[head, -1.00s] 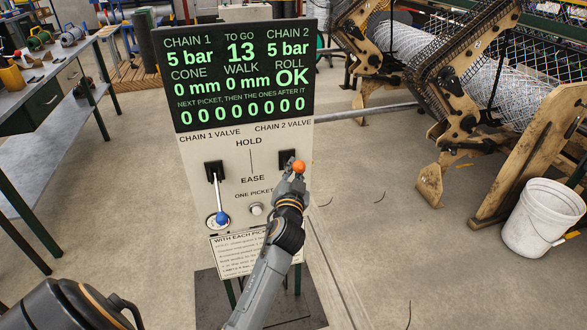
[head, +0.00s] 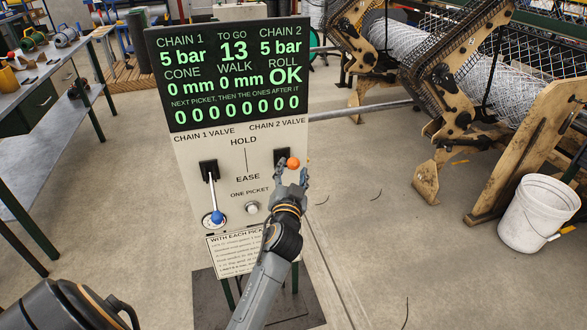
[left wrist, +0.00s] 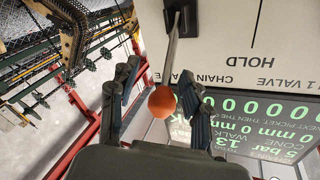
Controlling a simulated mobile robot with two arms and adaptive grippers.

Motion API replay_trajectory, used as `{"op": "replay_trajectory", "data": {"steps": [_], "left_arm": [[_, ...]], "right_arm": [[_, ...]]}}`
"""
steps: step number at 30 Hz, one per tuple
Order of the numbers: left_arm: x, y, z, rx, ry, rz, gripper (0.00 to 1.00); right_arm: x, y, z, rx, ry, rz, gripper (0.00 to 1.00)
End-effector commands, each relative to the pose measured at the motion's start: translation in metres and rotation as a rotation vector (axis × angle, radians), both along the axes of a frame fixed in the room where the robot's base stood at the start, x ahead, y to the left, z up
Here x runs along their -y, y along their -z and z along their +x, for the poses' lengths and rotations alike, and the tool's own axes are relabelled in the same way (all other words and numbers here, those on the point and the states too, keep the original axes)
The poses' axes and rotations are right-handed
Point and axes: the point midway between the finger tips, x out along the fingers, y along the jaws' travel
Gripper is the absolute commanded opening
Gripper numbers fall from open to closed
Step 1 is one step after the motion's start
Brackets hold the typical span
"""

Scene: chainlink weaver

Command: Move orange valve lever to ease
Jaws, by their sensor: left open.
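The orange valve lever ends in an orange ball knob (head: 293,163) at the CHAIN 2 VALVE, on the right of the panel (head: 190,150). Its black mount (head: 281,154) is at about the height between HOLD and EASE. The lever juts out from the panel; its exact angle is hard to tell. My left gripper (head: 291,179) is open just below the knob in the head view. In the left wrist view, the knob (left wrist: 162,102) is between the spread fingers (left wrist: 158,100), with its grey shaft (left wrist: 172,58) running to the mount. Contact is unclear. My right gripper is not in view.
The blue-knobbed CHAIN 1 lever (head: 217,217) points down on the panel's left. A round button (head: 251,208) is under ONE PICKET. A mesh-weaving machine (head: 440,110) and a white bucket (head: 537,215) stand right. A workbench (head: 45,110) is at left. The floor between is mostly clear.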

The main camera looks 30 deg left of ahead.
Motion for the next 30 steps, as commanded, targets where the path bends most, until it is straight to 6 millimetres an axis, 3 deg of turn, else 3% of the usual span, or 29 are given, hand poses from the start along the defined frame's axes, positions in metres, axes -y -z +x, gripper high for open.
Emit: {"op": "replay_trajectory", "data": {"steps": [6,12,30], "left_arm": [[0.02,0.002,-0.033,-0.002,0.002,-0.003,0.48],[0.029,0.003,-0.049,-0.002,0.003,-0.002,0.48],[0.031,0.005,-0.049,-0.008,0.008,-0.003,0.48]], "right_arm": [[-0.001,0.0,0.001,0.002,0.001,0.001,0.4],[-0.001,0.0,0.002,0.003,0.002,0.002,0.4],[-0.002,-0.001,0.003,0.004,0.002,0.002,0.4]]}}
